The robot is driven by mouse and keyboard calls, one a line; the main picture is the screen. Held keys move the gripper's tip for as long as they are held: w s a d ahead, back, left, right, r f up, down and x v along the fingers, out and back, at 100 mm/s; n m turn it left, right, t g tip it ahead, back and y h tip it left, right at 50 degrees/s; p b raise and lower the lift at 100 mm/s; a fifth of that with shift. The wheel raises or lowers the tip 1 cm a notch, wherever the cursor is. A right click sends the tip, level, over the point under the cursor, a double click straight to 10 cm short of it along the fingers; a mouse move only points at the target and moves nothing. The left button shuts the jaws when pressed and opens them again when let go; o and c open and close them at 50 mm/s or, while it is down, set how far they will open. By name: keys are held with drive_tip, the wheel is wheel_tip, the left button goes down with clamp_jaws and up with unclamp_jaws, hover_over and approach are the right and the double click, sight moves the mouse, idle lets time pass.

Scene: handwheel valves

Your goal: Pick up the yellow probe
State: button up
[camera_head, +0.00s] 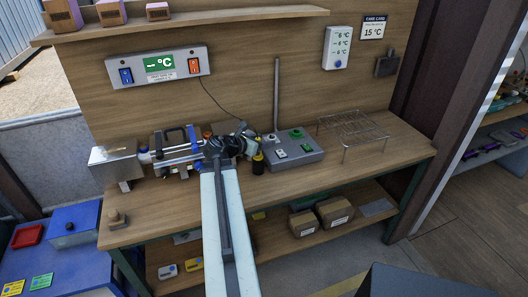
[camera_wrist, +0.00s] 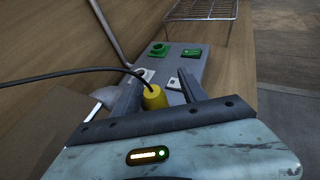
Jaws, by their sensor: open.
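The yellow probe (camera_wrist: 154,97) shows in the wrist view as a short yellow cylinder with a dark cable running from its top to the left. It lies between the two fingers of my gripper (camera_wrist: 158,84), which are apart, with a gap visible on at least the right side. In the head view a small yellow and black piece, seemingly the probe (camera_head: 258,164), is just right of my gripper (camera_head: 246,142) on the workbench. My arm and wrist hide part of that area. Whether the fingers touch the probe I cannot tell.
A grey control box (camera_head: 291,152) with a green button stands right beside the gripper, a thin upright rod behind it. A wire rack (camera_head: 352,130) is further right. A metal apparatus (camera_head: 178,150) is close on the left. The display panel (camera_head: 160,66) hangs on the wall.

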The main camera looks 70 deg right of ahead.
drive_tip(key=shift+w+d+f, duration=0.3)
drive_tip(key=shift+d, duration=0.15)
clamp_jaws()
drive_tip(key=shift+r, duration=0.15)
wheel_tip(320, 180, up, 10)
drive_tip(key=p, duration=1)
drive_tip(key=c, duration=0.7)
unclamp_jaws()
clamp_jaws()
